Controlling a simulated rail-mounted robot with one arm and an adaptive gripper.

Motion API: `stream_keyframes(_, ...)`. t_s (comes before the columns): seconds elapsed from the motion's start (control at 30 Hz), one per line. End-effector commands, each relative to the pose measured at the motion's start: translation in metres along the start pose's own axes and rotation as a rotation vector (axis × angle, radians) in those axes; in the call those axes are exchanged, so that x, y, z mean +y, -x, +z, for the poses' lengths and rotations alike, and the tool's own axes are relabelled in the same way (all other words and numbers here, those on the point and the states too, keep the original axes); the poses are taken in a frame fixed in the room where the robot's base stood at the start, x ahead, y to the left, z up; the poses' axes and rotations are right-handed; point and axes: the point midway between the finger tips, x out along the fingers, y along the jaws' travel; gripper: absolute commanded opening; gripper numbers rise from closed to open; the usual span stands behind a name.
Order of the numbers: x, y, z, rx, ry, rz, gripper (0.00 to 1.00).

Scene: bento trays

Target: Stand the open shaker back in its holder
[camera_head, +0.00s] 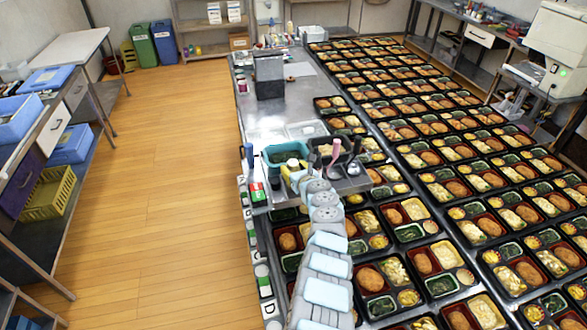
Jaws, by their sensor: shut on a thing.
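My arm reaches up from the bottom of the head view to the middle of the steel counter. My gripper (292,171) is at its far end, small and mostly hidden by the wrist. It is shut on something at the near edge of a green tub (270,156). A small pale round top (292,163) shows just beyond the wrist, with a yellow patch beside it; this is probably the shaker, but its shape and tilt are too small to tell. I cannot make out the shaker's holder for sure.
Utensils with a pink handle (336,147) and dark handles stand just right of the wrist. A green-and-red pack (258,193) and labelled containers line the counter's left edge. Filled bento trays (440,190) crowd the right. A dark box (269,77) stands farther back.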

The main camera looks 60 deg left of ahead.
Motion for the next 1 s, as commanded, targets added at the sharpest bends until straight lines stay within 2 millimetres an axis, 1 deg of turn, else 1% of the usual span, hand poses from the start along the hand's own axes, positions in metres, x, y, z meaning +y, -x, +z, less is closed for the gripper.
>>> stream_keyframes(0.03,-0.0001,-0.0013,-0.0036,0.0,0.0,0.0,0.35)
stream_keyframes(0.1,-0.0002,-0.0014,-0.0041,-0.001,0.0,0.0,0.35)
stream_keyframes(0.87,0.0001,0.0017,-0.0044,0.0,0.0,0.0,0.35)
stream_keyframes(0.9,0.0002,0.0016,-0.0045,0.0,0.0,0.0,0.52)
stream_keyframes(1.0,0.0003,0.0016,-0.0045,0.0,0.0,0.0,0.78)
